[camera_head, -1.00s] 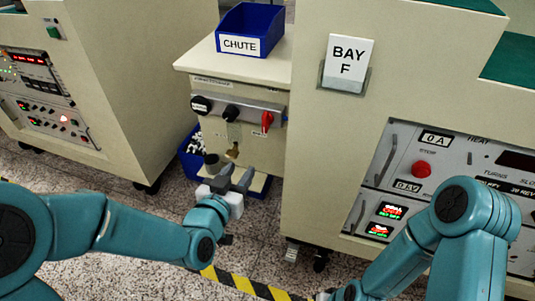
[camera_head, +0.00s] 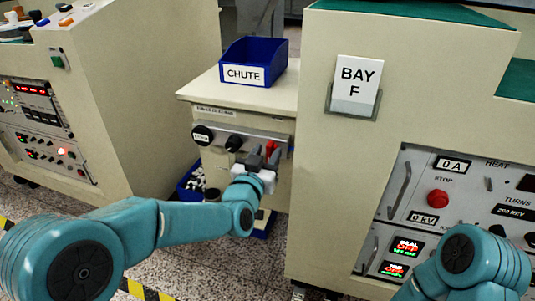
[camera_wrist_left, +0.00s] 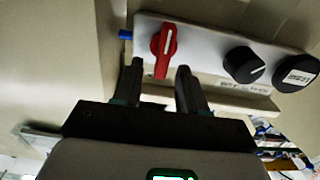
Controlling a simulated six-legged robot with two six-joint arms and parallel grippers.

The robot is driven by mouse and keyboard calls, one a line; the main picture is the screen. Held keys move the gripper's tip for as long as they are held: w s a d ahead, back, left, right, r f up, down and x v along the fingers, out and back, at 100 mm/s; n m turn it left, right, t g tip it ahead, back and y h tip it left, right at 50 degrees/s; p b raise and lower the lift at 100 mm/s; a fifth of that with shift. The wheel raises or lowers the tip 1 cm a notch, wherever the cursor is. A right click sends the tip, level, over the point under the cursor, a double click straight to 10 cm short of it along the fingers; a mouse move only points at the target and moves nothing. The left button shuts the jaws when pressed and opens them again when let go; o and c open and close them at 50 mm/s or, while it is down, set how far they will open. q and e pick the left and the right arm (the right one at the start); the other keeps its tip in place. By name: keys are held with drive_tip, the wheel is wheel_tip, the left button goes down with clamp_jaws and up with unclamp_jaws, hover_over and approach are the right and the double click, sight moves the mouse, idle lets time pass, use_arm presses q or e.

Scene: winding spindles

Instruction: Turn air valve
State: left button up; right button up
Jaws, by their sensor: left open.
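A red valve handle (camera_wrist_left: 164,50) sits on a light panel (camera_wrist_left: 200,50) beside a black knob (camera_wrist_left: 244,64) and a round labelled part (camera_wrist_left: 296,73). In the head view the red handle (camera_head: 271,149) shows just beyond my left gripper (camera_head: 262,158). My left gripper (camera_wrist_left: 160,76) is open, and in the wrist view the handle's lower end lies between its two dark fingertips. I cannot tell whether they touch it. My right arm (camera_head: 465,265) shows at the lower right, but its gripper is out of view.
A blue CHUTE bin (camera_head: 252,62) stands on the cabinet top (camera_head: 205,88). The BAY F cabinet (camera_head: 310,200) stands close to the right of the panel. A blue bin (camera_head: 185,190) with white pieces sits low on the left.

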use_arm(q)
drive_tip(key=shift+x, duration=0.8)
use_arm(e)
drive_tip(key=shift+w+f, duration=0.1)
drive_tip(key=shift+d, duration=0.1)
use_arm(q)
clamp_jaws()
